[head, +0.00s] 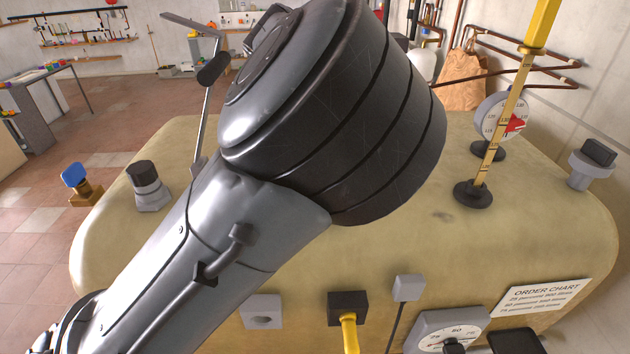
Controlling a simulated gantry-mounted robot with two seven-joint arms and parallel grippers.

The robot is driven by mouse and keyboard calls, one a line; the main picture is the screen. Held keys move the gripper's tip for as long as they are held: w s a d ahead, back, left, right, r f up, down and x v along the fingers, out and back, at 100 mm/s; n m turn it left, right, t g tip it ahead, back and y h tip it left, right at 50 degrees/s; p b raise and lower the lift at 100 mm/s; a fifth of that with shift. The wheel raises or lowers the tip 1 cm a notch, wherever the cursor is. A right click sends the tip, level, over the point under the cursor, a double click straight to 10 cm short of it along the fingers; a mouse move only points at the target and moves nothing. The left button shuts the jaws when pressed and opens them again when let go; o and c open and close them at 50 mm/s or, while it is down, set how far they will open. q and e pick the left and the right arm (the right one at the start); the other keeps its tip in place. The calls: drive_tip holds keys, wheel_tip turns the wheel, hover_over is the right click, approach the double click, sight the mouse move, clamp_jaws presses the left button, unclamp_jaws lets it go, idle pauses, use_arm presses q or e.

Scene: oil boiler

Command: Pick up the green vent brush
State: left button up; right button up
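I cannot make out the green vent brush in the head view. One of my arms comes in from the lower left and its large grey and black joint fills the middle of the view, hiding much of the tan tank (535,215) behind it. Neither my left nor my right gripper shows.
A yellow dipstick (497,125) stands in a black base, beside a round dial (500,117) with a red pointer. A grey black-topped fitting (148,187) is at left, another (592,163) at right. A thin metal rod (205,115) rises behind my arm.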

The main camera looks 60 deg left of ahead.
use_arm(q)
drive_tip(key=c, duration=1.2)
drive_tip(key=shift+r, duration=0.1)
